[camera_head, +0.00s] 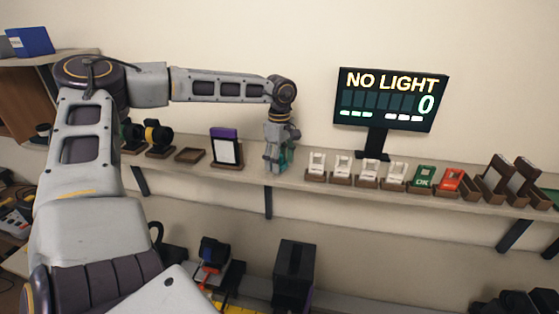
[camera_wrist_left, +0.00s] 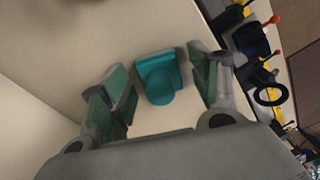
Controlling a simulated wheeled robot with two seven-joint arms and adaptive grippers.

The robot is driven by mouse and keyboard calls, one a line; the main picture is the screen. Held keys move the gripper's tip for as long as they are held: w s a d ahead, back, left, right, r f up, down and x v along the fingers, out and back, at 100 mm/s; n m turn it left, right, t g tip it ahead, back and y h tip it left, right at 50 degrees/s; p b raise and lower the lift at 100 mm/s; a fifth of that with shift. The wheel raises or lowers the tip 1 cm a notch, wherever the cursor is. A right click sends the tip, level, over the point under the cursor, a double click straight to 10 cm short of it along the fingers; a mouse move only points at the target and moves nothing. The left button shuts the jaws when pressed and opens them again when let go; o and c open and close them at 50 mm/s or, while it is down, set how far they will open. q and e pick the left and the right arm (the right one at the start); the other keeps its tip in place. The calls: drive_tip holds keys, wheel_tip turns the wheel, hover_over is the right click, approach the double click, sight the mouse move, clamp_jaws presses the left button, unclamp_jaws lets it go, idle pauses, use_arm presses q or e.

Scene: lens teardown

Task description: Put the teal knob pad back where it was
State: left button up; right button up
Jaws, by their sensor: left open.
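The teal knob pad (camera_wrist_left: 161,80) stands on the shelf between the two fingers of my left gripper in the left wrist view. It has a block-like base and a round knob. The fingers of my left gripper (camera_wrist_left: 160,92) are spread, with a visible gap on both sides of the pad. In the head view my left gripper (camera_head: 277,160) points down at the shelf, just right of the purple-topped frame. Only a bit of teal (camera_head: 286,157) shows there; the gripper hides most of the pad. My right gripper is not in view.
The shelf (camera_head: 335,184) carries a purple-topped frame (camera_head: 226,149) and an empty brown tray (camera_head: 190,155) to the left. Several card holders stand to the right, with a green OK card (camera_head: 423,177) and a red card (camera_head: 450,180). A display (camera_head: 389,101) reads "NO LIGHT" and 0.

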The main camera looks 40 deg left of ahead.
use_arm(q)
drive_tip(key=shift+r, duration=0.15)
drive_tip(key=shift+r, duration=0.6)
wheel_tip(320, 180, up, 9)
drive_tip(key=b, duration=0.2)
drive_tip(key=shift+b, duration=0.3)
drive_tip(key=shift+r, duration=0.85)
drive_tip(key=shift+s, duration=0.1)
